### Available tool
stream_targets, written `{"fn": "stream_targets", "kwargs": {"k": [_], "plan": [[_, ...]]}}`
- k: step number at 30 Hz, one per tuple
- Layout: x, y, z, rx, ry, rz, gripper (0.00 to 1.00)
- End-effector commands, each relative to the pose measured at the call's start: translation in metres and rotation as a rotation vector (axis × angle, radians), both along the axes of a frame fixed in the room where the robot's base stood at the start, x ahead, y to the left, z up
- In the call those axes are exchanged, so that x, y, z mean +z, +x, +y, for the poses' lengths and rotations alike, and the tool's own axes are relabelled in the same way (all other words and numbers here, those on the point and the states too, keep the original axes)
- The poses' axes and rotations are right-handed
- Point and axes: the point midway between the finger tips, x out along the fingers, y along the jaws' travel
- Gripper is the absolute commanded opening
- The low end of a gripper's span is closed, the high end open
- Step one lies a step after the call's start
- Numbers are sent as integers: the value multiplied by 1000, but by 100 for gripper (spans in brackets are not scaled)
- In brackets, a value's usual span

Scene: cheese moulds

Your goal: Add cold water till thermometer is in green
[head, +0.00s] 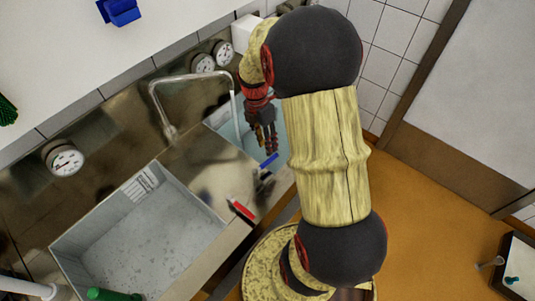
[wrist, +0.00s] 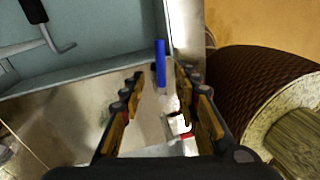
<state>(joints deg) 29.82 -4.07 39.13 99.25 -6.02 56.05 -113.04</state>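A blue-handled lever (head: 269,161) and a red-handled lever (head: 241,209) stand at the front edge of the steel sink unit. My gripper (head: 266,143) is open and empty, just above the blue lever. In the wrist view, the blue lever (wrist: 160,63) shows between and beyond the open fingertips (wrist: 160,77), with no contact visible; the red lever (wrist: 184,133) shows lower. A curved tap (head: 193,77) hangs over the right basin (head: 213,119). Round dials show at the left (head: 65,158) and as a pair (head: 203,63) on the back panel; their readings are too small to tell.
The larger left basin (head: 205,245) has a label on its wall and a speckled grey inside. A green object (head: 113,295) lies at its front. A brown textured round object (wrist: 250,85) is close right of my fingers. The orange floor (head: 440,210) is largely clear.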

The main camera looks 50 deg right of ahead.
Motion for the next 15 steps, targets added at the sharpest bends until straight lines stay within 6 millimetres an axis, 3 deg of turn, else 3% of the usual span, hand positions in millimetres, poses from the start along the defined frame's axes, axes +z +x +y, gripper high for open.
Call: {"fn": "stream_targets", "kwargs": {"k": [9,15], "plan": [[-49,-10,0,1,-1,1,32],[-62,-13,0,1,-2,-1,32]]}}
